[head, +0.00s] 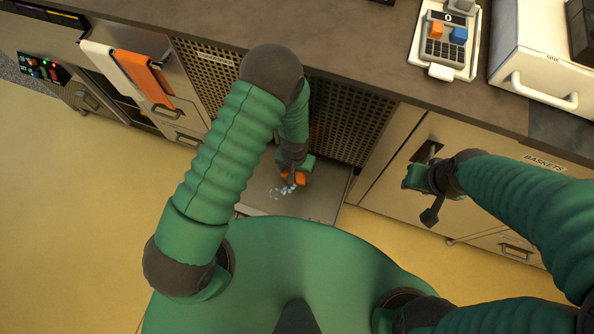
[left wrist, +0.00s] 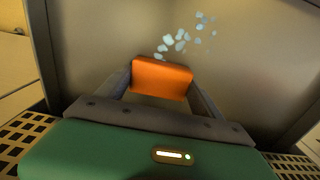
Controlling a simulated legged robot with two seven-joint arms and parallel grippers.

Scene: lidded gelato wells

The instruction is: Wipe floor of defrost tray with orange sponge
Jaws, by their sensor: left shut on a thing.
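The orange sponge (head: 295,178) is low over the pulled-out defrost tray (head: 322,205) in the head view. My left gripper (head: 291,172) is shut on it. In the left wrist view the sponge (left wrist: 160,78) sits between the two grey fingers, against the grey tray floor (left wrist: 105,40). Whether it touches the floor I cannot tell. Several pale bluish ice bits (left wrist: 182,38) lie on the floor just beyond the sponge. My right gripper (head: 424,198) is at the right, in front of the cabinet marked BASKETS, with its fingers apart and nothing between them.
Perforated panels (head: 345,118) stand behind the tray. White and orange cloths (head: 143,76) hang at the left. Yellow floor lies around my base.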

